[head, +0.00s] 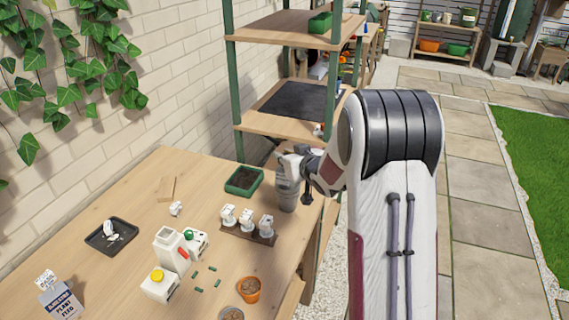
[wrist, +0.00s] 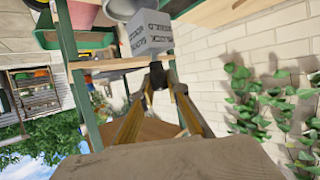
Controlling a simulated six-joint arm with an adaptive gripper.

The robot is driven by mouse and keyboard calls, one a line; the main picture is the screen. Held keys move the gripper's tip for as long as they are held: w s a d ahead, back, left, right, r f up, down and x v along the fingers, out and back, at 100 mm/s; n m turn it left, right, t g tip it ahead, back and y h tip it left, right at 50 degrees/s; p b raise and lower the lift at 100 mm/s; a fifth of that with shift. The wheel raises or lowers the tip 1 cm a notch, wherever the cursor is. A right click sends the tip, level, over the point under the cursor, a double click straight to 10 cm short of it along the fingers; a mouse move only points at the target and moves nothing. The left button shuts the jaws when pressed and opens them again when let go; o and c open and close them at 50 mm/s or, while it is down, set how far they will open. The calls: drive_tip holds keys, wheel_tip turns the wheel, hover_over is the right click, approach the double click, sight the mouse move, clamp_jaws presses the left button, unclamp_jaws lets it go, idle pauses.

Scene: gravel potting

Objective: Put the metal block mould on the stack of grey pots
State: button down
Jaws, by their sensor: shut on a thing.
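The metal block mould (wrist: 150,33) is a light grey block with dark marks on its faces, in the wrist view. My gripper (wrist: 158,76) is shut on it, with the fingertips meeting at its edge. In the head view the mould (head: 289,162) shows small and pale at my gripper (head: 303,160), right above the stack of grey pots (head: 287,193). The stack stands upright near the table's right edge. I cannot tell whether the mould touches the top pot. A grey round rim (wrist: 122,9) shows beside the mould in the wrist view.
A green tray of soil (head: 244,180) stands left of the stack. A dark strip with white figures (head: 236,233) lies in front of it. A green-posted shelf (head: 277,126) rises just behind.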

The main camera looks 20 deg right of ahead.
drive_tip(key=shift+f, duration=1.25)
drive_tip(key=shift+f, duration=0.2)
drive_tip(key=c, duration=2)
unclamp_jaws()
drive_tip(key=shift+r, duration=0.2)
drive_tip(key=shift+v, duration=6.05)
drive_tip(key=shift+f, duration=0.1)
